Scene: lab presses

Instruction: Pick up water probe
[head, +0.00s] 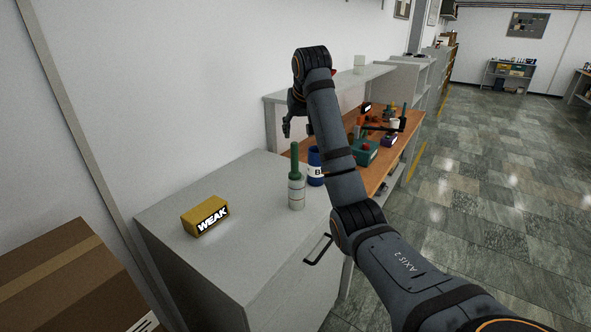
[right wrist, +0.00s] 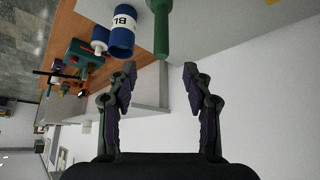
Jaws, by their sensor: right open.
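A green rod-like handle, which looks like the water probe (head: 294,158), stands upright in a pale cylindrical holder (head: 296,193) on the grey cabinet top. The green probe also shows in the right wrist view (right wrist: 162,28), just beyond the fingertips and roughly centred between them. My right gripper (head: 298,128) is open and empty, pointing down above the probe's top. Its two fingers show apart in the right wrist view (right wrist: 160,74), not touching the probe. My left gripper is in neither view.
A blue labelled container (head: 315,160) stands close right of the probe, partly behind my arm. A yellow WEAK block (head: 205,216) lies left on the cabinet (head: 245,245). A wooden bench holds a green-and-red device (head: 365,153). A cardboard box (head: 60,280) is front left.

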